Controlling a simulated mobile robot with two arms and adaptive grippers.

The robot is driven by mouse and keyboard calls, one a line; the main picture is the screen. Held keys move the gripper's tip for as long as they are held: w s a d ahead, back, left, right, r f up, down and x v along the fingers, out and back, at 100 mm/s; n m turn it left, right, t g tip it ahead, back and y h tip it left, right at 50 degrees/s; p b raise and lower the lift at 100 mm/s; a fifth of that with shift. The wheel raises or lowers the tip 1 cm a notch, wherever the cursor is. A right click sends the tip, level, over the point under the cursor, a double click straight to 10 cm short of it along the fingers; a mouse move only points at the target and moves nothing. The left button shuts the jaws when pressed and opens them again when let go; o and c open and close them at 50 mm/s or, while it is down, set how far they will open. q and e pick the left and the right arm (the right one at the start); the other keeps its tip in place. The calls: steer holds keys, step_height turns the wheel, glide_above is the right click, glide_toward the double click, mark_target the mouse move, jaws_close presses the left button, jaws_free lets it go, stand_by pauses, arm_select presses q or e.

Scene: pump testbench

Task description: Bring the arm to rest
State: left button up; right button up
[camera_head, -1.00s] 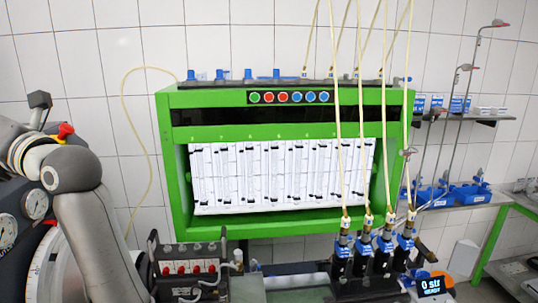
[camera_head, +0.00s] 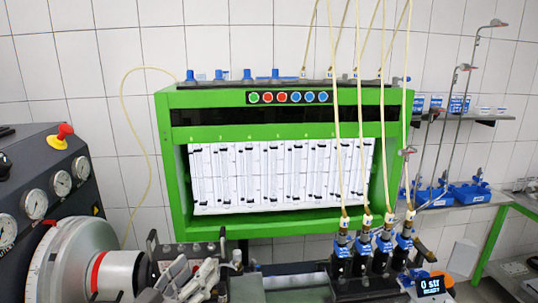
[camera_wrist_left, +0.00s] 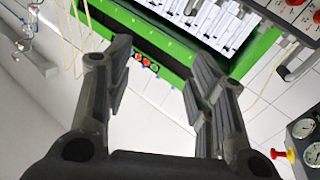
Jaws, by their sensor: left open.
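My left gripper (camera_head: 192,280) shows at the bottom of the head view, in front of the small block with red knobs, which it largely covers. Its grey fingers are spread and nothing is between them. In the left wrist view the two dark fingers of my left gripper (camera_wrist_left: 158,78) stand wide apart with an empty gap. Beyond them the green test bench (camera_wrist_left: 150,30) shows tilted. My right gripper is in neither view.
The green test bench (camera_head: 172,160) fills the middle. Several pumps (camera_head: 381,258) with upright hoses stand at front right, beside a small display (camera_head: 431,286). A gauge panel (camera_head: 62,165) and a grey drum (camera_head: 75,250) stand at left. Shelves are at right.

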arm_select(q)
steer(key=s+f+g+y, duration=0.1)
steer(key=s+f+g, duration=0.35)
steer(key=f, duration=0.45)
steer(key=s+f+g+y, duration=0.25)
steer(key=s+f, duration=0.35)
steer(key=f, duration=0.3)
steer(key=s+a+f+g+y, duration=0.1)
steer(key=s+a+f+g, duration=0.2)
steer(key=s+f, duration=0.35)
steer(key=s+a+f+g+y, duration=0.2)
steer(key=s+a+f+g, duration=0.15)
steer(key=s, duration=0.55)
step_height(320, 180, down, 32)
steer(key=s+d+g+b, duration=0.1)
steer(key=s+g+b, duration=0.1)
steer(key=b, duration=0.5)
steer(key=s+a+f+b, duration=0.1)
steer(key=s+f+b, duration=0.2)
steer(key=s+f, duration=0.5)
steer(key=s+a+f+b, duration=0.2)
steer(key=s+f+b, duration=0.2)
steer(key=s+f, duration=0.4)
step_height(320, 180, down, 8)
steer(key=shift+s+r+m+g, duration=0.2)
steer(key=shift+s+m+g, duration=0.1)
steer(key=shift+m+g, duration=0.1)
